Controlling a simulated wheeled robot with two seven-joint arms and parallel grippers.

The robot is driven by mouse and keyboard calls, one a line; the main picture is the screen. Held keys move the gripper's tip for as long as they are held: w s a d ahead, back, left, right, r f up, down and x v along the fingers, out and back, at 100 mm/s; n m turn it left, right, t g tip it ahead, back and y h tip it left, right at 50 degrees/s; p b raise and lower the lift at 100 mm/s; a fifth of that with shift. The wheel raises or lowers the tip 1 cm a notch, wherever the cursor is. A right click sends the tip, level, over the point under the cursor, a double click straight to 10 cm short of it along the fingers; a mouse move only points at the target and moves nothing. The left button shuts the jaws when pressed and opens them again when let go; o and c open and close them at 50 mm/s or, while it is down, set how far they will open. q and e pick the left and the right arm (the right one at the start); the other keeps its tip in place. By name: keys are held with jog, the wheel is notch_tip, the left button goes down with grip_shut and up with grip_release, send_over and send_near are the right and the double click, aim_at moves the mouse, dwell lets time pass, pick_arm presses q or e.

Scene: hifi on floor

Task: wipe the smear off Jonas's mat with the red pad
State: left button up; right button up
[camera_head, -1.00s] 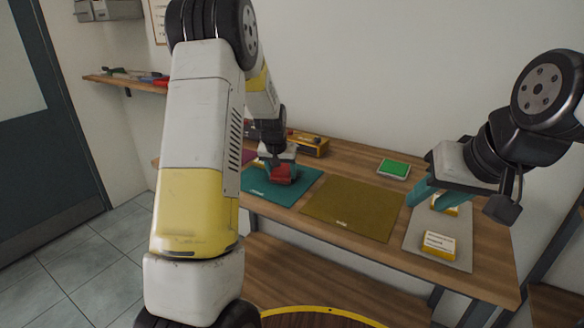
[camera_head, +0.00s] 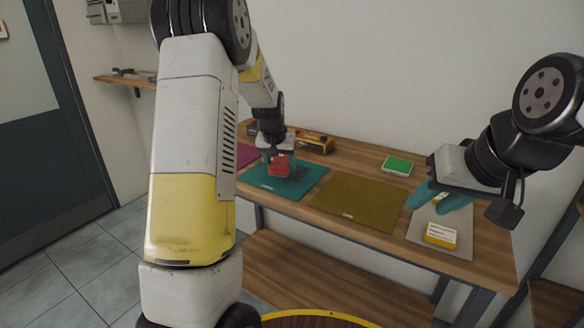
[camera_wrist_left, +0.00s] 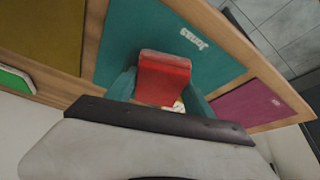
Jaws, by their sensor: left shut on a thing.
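The red pad (camera_head: 281,166) is held in my left gripper (camera_head: 279,160), over the teal mat (camera_head: 306,182). The left wrist view shows the red pad (camera_wrist_left: 163,75) between teal fingers, with the teal mat (camera_wrist_left: 125,40) beneath. The mat's white label (camera_wrist_left: 195,40) seems to read Jonas. I cannot tell whether the pad touches the mat. No smear is clear; the pad and gripper hide part of the mat. My right gripper (camera_head: 434,197) looks open above the grey mat (camera_head: 462,222) on the right.
An olive mat (camera_head: 355,202) lies right of the teal one, a magenta mat (camera_head: 246,155) left. A white-and-yellow box (camera_head: 440,235) sits on the grey mat. A green-topped tray (camera_head: 398,165) and a yellow-and-black object (camera_head: 316,143) stand at the back of the wooden bench.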

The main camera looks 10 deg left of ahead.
aim_at(282, 160)
pick_arm(q)
jog(key=shift+r, duration=2.05)
